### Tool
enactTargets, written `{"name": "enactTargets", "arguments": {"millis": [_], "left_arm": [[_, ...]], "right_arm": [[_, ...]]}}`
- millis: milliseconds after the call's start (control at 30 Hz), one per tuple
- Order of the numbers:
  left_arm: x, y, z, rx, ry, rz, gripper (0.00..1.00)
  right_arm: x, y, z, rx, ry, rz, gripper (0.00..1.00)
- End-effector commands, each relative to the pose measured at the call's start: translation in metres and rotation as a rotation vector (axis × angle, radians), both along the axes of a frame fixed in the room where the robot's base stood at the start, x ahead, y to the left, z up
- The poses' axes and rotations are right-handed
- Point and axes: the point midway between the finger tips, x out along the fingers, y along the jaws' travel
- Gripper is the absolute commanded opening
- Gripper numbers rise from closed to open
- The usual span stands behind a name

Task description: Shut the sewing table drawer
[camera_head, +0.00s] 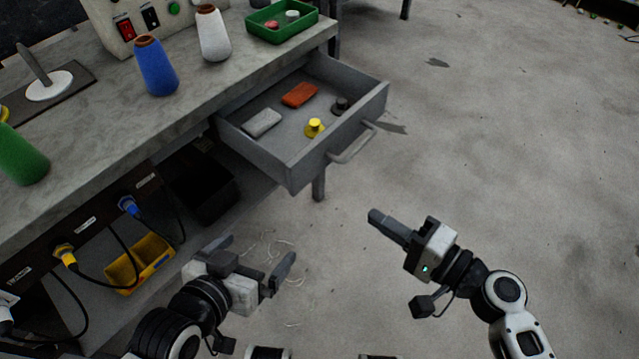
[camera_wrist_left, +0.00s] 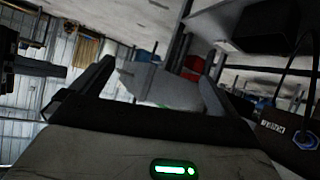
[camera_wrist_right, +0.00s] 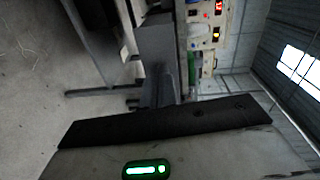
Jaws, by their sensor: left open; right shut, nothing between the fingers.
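The sewing table drawer (camera_head: 285,157) is grey and stands pulled out from under the table top in the head view. Its bar handle (camera_head: 354,145) is on its front face. Inside lie a grey block, an orange block, a yellow piece and a dark piece. My right gripper (camera_head: 376,217) is shut and empty, in front of and below the handle, apart from it. The drawer also shows in the right wrist view (camera_wrist_right: 155,45), beyond the gripper. My left gripper (camera_head: 258,257) is open and empty, low in front of the table, left of the drawer.
The sewing table (camera_head: 100,120) carries a blue cone (camera_head: 156,68), a white cone (camera_head: 213,35), a green cone (camera_head: 20,160) and a green tray (camera_head: 281,33). Cables hang along its front near a yellow bin (camera_head: 150,262).

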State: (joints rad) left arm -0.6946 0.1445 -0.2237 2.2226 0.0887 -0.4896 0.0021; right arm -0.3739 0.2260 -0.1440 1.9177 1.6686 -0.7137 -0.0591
Motion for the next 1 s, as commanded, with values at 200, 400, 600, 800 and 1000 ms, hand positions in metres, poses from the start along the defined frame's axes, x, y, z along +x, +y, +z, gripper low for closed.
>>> {"name": "enactTargets", "arguments": {"millis": [200,400,600,800,1000], "left_arm": [[0.000,-0.004,-0.026,-0.016,-0.022,-0.012,1.00],[0.000,-0.004,-0.018,-0.019,-0.031,-0.011,1.00],[-0.001,-0.002,-0.008,-0.016,-0.045,-0.004,1.00],[-0.003,0.000,-0.002,-0.015,-0.053,0.001,1.00],[-0.003,0.000,-0.001,-0.014,-0.047,0.001,1.00]], "right_arm": [[0.003,0.000,-0.029,0.090,0.000,0.014,0.00],[0.012,0.011,-0.025,0.108,0.001,0.016,0.00],[0.035,0.042,-0.023,0.108,-0.002,0.015,0.00],[0.060,0.077,-0.024,0.107,0.000,0.015,0.00],[0.078,0.102,-0.025,0.105,0.002,0.016,0.00]]}}
